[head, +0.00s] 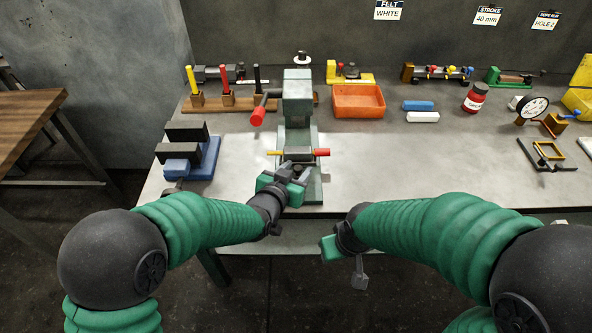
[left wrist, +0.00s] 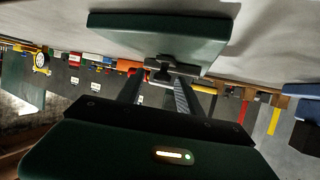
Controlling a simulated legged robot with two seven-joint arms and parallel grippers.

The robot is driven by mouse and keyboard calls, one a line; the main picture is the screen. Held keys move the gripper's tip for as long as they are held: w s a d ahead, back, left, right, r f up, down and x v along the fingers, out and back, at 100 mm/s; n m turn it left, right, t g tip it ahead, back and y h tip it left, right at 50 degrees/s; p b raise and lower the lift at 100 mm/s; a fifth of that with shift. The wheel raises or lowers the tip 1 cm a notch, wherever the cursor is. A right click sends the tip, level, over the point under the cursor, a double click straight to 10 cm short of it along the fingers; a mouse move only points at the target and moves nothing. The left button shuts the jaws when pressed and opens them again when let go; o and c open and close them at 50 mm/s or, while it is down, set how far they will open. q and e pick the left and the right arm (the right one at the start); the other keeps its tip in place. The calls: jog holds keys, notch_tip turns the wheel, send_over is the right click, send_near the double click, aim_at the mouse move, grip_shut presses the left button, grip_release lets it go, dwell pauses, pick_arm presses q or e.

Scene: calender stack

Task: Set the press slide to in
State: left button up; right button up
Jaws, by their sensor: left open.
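The grey-green press (head: 297,95) stands upright on the bench, with a red-gripped lever (head: 258,115) on its left side. A cross slide with a yellow left end (head: 275,153) and a red right end (head: 322,152) lies low on its front. My left gripper (head: 298,172) is open at the front of the press base (head: 313,188), just below the slide. In the left wrist view a dark block (left wrist: 172,68) under the green base plate (left wrist: 160,33) shows at the fingertips; contact is unclear. My right gripper (head: 345,260) hangs before the bench edge; its jaws are unclear.
Blue blocks (head: 205,158) with dark bars stand left of the press. A wooden rack (head: 228,104) with coloured handles is behind left; an orange tray (head: 358,101) is behind right. A dial gauge (head: 532,108) and a small frame (head: 547,153) are far right.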

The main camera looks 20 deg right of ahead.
pick_arm(q)
jog(key=shift+w+a, duration=0.1)
grip_shut()
dwell(1.2)
